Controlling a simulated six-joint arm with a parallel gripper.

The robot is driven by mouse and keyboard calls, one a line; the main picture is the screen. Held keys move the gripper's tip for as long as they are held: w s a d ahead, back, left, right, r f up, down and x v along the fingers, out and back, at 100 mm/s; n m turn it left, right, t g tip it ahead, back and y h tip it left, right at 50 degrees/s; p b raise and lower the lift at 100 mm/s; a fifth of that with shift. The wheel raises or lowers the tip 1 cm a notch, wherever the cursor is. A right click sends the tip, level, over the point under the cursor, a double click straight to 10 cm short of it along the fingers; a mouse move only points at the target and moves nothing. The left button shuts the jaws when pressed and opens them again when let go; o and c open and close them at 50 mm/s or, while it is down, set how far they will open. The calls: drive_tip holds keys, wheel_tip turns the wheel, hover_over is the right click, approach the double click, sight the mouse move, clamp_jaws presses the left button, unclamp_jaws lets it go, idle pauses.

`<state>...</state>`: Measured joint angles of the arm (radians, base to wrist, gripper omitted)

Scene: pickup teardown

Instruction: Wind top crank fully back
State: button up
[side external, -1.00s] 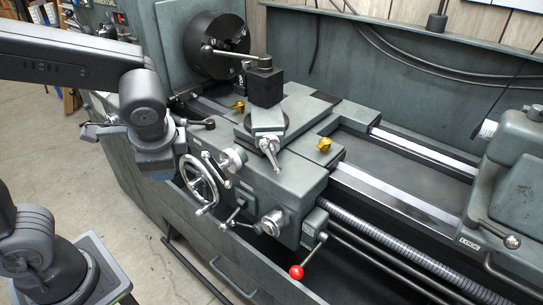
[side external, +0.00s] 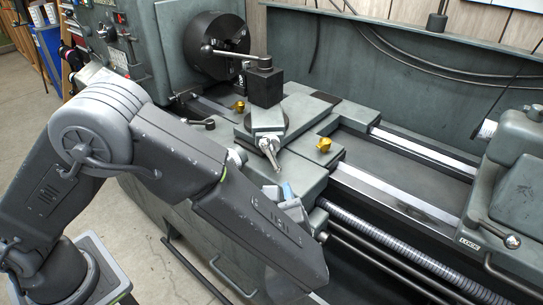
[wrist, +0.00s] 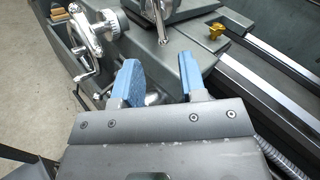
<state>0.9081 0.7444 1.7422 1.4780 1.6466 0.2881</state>
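The small metal crank (side external: 270,150) sits on the front end of the top slide (side external: 266,120), its handle angled down and to the right. It also shows in the wrist view (wrist: 160,22), near the top edge. My gripper (side external: 285,195) has blue fingers and is over the front of the carriage, below and to the right of the crank. In the wrist view the fingers (wrist: 158,66) are apart with nothing held, and the crank is beyond their tips. My arm hides the large handwheel and most of the apron in the side view.
The wrist view shows the large handwheel (wrist: 86,32) at left. The tool post (side external: 265,86) with its lever (side external: 236,54) stands behind the crank. A brass knob (side external: 323,145) is to the right, and the tailstock (side external: 510,180) is at far right.

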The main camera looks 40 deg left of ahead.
sight(272, 159)
drive_tip(key=x, duration=1.2)
drive_tip(key=shift+w+a, duration=0.2)
drive_tip(key=shift+a, duration=0.1)
drive_tip(key=c, duration=0.7)
drive_tip(key=shift+n, duration=0.3)
